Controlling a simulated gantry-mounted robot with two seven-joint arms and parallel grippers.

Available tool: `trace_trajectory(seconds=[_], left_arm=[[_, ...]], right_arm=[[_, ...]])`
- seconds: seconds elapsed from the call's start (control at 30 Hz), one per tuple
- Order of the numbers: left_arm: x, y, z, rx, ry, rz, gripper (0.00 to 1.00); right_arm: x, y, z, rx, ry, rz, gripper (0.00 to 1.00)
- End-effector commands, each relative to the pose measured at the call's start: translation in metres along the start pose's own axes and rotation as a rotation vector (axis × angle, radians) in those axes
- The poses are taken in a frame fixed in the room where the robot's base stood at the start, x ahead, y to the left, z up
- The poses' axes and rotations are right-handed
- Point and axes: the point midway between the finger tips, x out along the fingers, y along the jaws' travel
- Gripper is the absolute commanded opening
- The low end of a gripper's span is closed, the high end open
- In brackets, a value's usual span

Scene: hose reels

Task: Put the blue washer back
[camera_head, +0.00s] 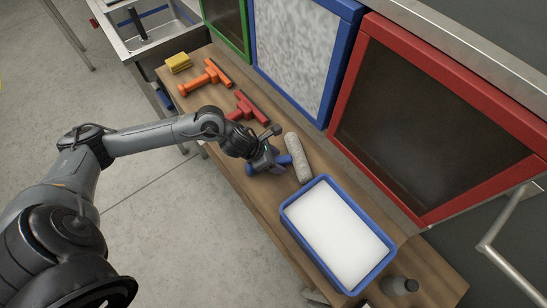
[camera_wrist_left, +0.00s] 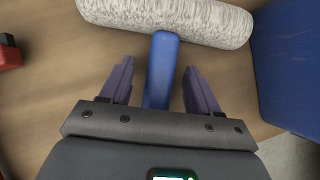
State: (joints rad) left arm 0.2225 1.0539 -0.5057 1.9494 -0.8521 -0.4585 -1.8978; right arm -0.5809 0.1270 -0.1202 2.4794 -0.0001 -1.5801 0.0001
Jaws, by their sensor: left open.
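The blue washer has a fluffy grey-white roller head (camera_head: 297,158) and a blue handle (camera_head: 284,160). It lies on the wooden bench, just beyond the blue tray. In the left wrist view, the head (camera_wrist_left: 165,18) runs across the top and the handle (camera_wrist_left: 163,62) points down towards my gripper. My left gripper (camera_head: 272,160) is over the handle; in the wrist view its purple fingers (camera_wrist_left: 159,72) are open, one on each side of the handle. They appear apart from it. The handle's lower part is hidden behind the gripper body. My right gripper is not in view.
A blue tray (camera_head: 285,213) with white contents stands near the washer. A red squeegee (camera_head: 247,107), an orange squeegee (camera_head: 205,78) and a yellow sponge (camera_head: 178,63) lie farther along the bench. Framed panels, including a red one (camera_head: 380,120), line the right side.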

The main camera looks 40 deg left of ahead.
Motion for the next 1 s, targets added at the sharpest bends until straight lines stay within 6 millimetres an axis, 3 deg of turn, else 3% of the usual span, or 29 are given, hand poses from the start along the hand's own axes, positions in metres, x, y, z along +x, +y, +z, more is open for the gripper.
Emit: trace_trajectory(seconds=[0.27, 0.7, 1.0], left_arm=[[-0.021, 0.001, 0.001, 0.002, 0.002, 0.003, 0.61], [-0.097, 0.001, 0.000, 0.005, 0.005, 0.002, 0.61], [-0.118, 0.000, 0.001, -0.001, 0.000, 0.001, 0.61]], right_arm=[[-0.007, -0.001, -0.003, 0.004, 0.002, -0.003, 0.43], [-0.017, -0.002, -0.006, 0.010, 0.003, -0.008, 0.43], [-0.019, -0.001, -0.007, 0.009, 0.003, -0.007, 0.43]])
